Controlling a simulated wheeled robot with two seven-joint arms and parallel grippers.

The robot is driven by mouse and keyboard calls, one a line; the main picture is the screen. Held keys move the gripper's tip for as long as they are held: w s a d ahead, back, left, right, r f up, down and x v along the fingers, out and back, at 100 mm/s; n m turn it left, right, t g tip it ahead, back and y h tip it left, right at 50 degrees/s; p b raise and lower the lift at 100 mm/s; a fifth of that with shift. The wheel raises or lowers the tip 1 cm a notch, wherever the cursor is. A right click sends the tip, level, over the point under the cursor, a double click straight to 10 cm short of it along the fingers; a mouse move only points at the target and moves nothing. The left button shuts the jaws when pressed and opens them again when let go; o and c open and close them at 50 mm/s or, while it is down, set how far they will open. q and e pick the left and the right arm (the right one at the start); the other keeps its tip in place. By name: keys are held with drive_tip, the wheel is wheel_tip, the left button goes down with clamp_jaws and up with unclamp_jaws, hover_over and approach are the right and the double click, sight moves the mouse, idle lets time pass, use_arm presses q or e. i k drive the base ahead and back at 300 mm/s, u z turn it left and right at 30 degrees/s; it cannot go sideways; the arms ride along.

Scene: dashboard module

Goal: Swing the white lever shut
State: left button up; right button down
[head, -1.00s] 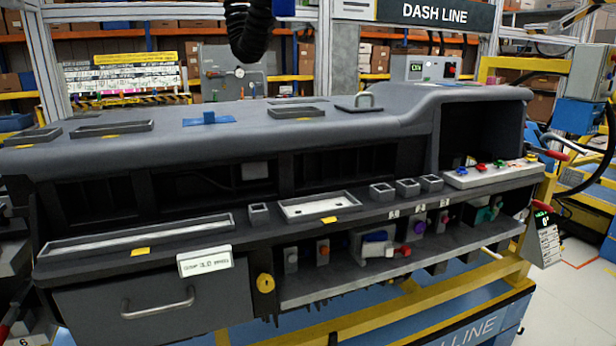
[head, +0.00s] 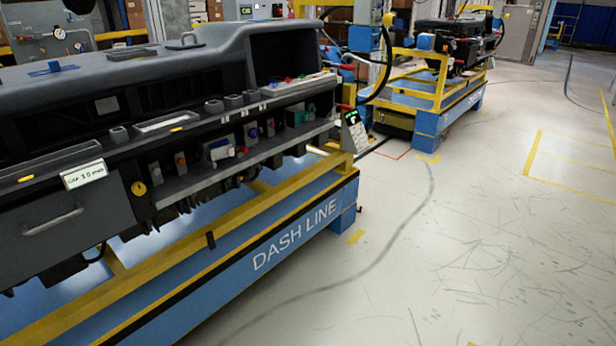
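The dashboard module (head: 210,60) stands at the left on a blue and yellow stand. Its lower shelf (head: 235,170) holds several small coloured parts. I cannot make out the white lever with certainty at this distance. Neither of my grippers is in view.
The blue stand base (head: 290,245) is marked DASH LINE, with a yellow rail (head: 245,210) above it. A second blue and yellow cart (head: 440,105) stands behind. The concrete floor (head: 470,250) at right is clear.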

sight(221, 153)
drive_tip(key=z, duration=1.15)
drive_tip(key=i, duration=1.6)
drive_tip(key=u, duration=0.7)
